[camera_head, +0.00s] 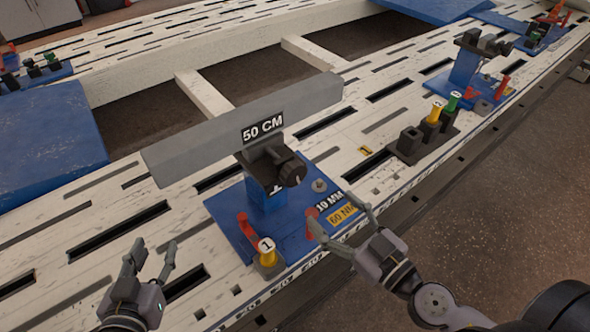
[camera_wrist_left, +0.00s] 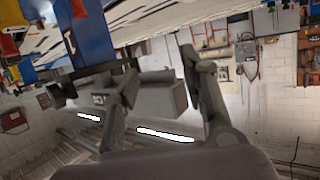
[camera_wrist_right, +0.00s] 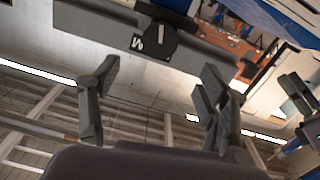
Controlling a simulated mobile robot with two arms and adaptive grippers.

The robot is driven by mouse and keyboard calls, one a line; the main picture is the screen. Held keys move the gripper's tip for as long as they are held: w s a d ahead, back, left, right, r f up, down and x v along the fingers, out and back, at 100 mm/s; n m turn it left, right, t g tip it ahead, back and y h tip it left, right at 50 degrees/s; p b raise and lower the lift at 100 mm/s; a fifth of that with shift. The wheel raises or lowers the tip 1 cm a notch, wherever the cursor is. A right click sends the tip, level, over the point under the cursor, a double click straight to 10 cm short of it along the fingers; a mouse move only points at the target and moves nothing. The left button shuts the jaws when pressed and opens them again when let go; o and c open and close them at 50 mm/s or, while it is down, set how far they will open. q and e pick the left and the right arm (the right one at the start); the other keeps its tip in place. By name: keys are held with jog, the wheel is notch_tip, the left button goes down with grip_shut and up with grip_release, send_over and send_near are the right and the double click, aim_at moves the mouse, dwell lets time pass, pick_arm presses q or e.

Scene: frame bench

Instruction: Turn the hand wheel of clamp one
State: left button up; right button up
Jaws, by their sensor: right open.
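Clamp one stands on a blue plate (camera_head: 225,222) on the white slotted bench and carries a grey bar marked 50 CM (camera_head: 200,143). Its black hand wheel (camera_head: 291,172) faces front right; it also shows in the right wrist view (camera_wrist_right: 160,42), beyond the fingers. My right gripper (camera_head: 334,211) is open and empty, in front and to the right of the hand wheel, apart from it. My left gripper (camera_head: 153,250) is open and empty above the bench, left of the plate. A yellow piece with a round 1 tag (camera_head: 267,256) and a red lever (camera_head: 247,228) sit on the plate's front-left part.
A black holder (camera_head: 408,147) with yellow and green pieces stands to the right on the bench. A second blue clamp (camera_head: 464,72) stands farther right. The bench's front edge (camera_head: 400,190) runs below my right gripper. Bare slotted bench lies left of the plate.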

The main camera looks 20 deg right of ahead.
aim_at(297, 177)
jog(key=p+x, duration=0.2)
jog(key=x, duration=0.1)
jog(key=p+x, duration=0.2)
jog(key=x, duration=0.1)
jog(key=shift+w+a+r+p, duration=0.15)
jog(key=shift+w+r+p, duration=0.1)
jog(key=shift+w+p, duration=0.15)
pick_arm(q)
jog(key=s+a+f+g+y+p, duration=0.1)
jog(key=s+a+f+g, duration=0.3)
jog(key=s, duration=0.4)
jog(key=s+a+f+g+y, duration=0.2)
jog(key=s+f+g, duration=0.3)
jog(key=s+g, duration=0.2)
pick_arm(e)
jog(key=x, duration=0.2)
jog(key=shift+w+a, duration=0.15)
jog(key=shift+w, duration=0.25)
jog(key=shift+f+p+x, duration=0.25)
jog(key=shift+p+x, duration=0.25)
jog(key=shift+x, duration=0.7)
pick_arm(q)
jog(key=shift+n, duration=0.3)
jog(key=shift+d+x, duration=0.2)
jog(key=shift+x, duration=0.85)
jog(key=shift+d+x, duration=0.15)
jog(key=shift+x, duration=0.9)
pick_arm(e)
jog(key=shift+w+a, duration=0.15)
jog(key=shift+w, duration=0.2)
